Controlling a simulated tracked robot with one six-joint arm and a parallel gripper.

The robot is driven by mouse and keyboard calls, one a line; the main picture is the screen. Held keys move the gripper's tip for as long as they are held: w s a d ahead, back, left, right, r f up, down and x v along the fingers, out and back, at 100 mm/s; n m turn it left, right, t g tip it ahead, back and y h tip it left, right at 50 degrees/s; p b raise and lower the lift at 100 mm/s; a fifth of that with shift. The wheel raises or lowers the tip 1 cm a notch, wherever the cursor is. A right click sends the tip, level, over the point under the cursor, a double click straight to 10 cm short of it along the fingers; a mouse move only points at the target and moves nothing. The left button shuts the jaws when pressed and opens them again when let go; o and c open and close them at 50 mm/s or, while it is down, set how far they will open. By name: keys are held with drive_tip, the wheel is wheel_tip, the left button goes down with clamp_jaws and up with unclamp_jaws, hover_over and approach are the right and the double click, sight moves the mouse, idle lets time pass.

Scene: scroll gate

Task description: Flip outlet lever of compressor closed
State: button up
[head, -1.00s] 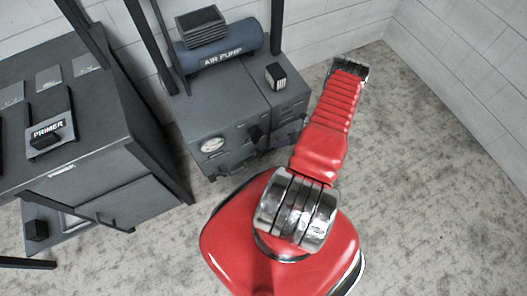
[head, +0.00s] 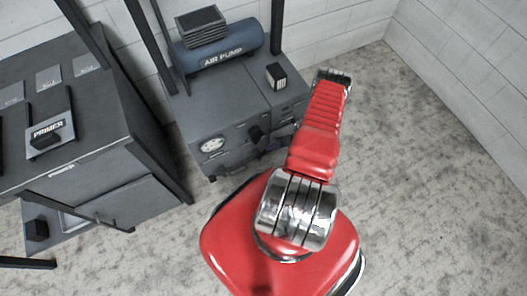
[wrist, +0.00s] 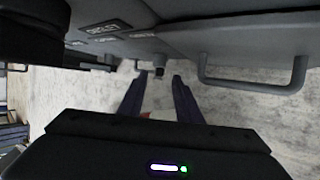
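The compressor is the grey cabinet (head: 225,105) with a blue AIR PUMP tank (head: 222,50) on top, left of my red arm in the head view. A round gauge (head: 212,144) and a dark knob or handle (head: 257,134) are on its front. I cannot tell which part is the outlet lever. My gripper shows in the wrist view (wrist: 158,82) with its two dark fingers apart and nothing between them. A small dark piece (wrist: 158,72) shows beyond the fingertips; I cannot tell whether it is the lever. In the head view the gripper is mostly hidden by my arm near the cabinet front.
A dark PRIMER cabinet (head: 100,150) stands at the left with an opened lower part. Black posts rise around the compressor. A grey bar handle (wrist: 255,85) juts at the right in the wrist view. The floor (head: 430,180) at the right is clear.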

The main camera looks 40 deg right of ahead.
sight(264, 151)
drive_tip(key=shift+x, duration=3.9)
drive_tip(key=shift+c, duration=0.7)
clamp_jaws()
